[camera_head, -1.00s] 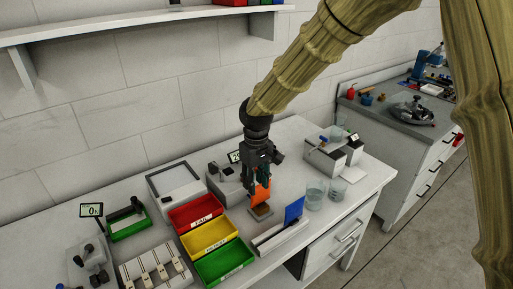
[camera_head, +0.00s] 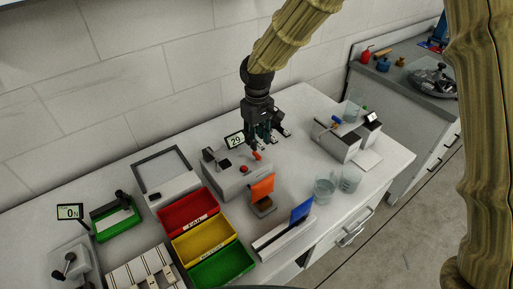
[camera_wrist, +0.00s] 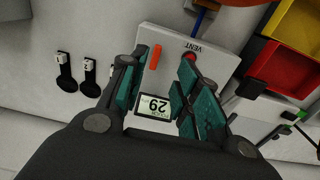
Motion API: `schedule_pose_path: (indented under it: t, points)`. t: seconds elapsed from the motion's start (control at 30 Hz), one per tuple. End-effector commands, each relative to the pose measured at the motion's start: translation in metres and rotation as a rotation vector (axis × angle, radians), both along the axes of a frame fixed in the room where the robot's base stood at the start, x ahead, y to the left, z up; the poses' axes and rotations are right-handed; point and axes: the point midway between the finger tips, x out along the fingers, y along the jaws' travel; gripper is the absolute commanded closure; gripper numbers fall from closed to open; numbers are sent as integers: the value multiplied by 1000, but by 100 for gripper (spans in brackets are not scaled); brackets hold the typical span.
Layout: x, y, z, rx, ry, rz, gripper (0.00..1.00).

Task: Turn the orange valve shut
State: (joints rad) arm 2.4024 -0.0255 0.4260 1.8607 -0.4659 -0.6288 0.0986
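The orange valve is a short straight lever (camera_wrist: 153,57) on the white box (camera_wrist: 205,62) marked VENT. In the head view the orange valve (camera_head: 257,155) stands on the box's right part, just below my gripper (camera_head: 263,138). In the wrist view my gripper (camera_wrist: 165,70) is open and empty. Its teal-padded fingers lie to either side of the lever in the picture, the left one closer. I cannot tell whether a finger touches it.
A red button (camera_head: 243,169) is on the same box, left of the valve. An orange plate on a small stand (camera_head: 262,188) is in front. Red, yellow and green bins (camera_head: 203,237) lie front left. Glass beakers (camera_head: 325,186) stand right.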

Motion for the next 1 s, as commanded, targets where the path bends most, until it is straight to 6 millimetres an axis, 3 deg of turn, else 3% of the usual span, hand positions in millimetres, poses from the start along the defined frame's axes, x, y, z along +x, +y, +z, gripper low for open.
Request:
schedule_pose_path:
  t: [0.2,0.43,0.9,0.93,1.0]
  points:
    - [6,2,-36,1,8,3,68]
    - [6,2,-60,0,6,3,68]
    - [7,3,-71,1,6,4,68]
    - [7,3,-71,1,5,4,70]
    - [7,3,-71,1,6,4,82]
